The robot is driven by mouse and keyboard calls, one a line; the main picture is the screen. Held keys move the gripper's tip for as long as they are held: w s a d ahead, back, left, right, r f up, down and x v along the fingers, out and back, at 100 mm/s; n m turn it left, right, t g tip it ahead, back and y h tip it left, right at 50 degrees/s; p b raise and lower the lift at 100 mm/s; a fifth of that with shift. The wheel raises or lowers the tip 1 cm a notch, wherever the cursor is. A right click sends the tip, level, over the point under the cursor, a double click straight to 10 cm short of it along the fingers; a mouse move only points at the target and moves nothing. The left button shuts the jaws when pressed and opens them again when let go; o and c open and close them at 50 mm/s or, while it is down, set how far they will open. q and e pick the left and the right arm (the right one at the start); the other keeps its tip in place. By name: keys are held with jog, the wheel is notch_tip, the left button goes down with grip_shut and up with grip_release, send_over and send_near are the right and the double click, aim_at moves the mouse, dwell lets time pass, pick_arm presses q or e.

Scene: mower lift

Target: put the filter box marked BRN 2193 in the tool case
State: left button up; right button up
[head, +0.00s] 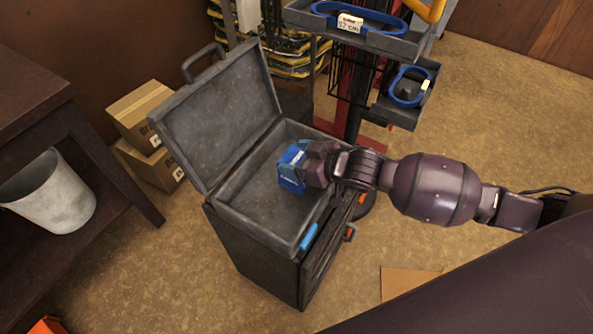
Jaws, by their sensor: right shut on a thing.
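The tool case (262,222) stands open in the middle of the head view, its lid (221,116) tilted back to the left. My right gripper (307,168) reaches in from the right and is shut on a blue filter box (291,180). The box is over the open top compartment; I cannot tell whether it touches the floor of the case. White print shows on the box but is too small to read, so I cannot confirm the marking. My left gripper is not in view.
A dark rack with trays (400,108) holding blue rings stands behind the case. Cardboard boxes (143,113) lie to its left, by a dark table (30,85) and a white bucket (50,195). A flat cardboard piece (405,283) lies on the floor at front right.

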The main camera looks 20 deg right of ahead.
notch_tip(320, 180, down, 5)
jog(key=shift+r+b, duration=0.2)
jog(key=shift+b, duration=0.45)
jog(key=shift+f, duration=0.35)
jog(key=shift+r, duration=0.1)
jog(key=shift+f, duration=0.2)
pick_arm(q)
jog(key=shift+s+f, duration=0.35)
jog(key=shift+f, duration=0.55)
pick_arm(e)
jog(key=o, duration=1.1)
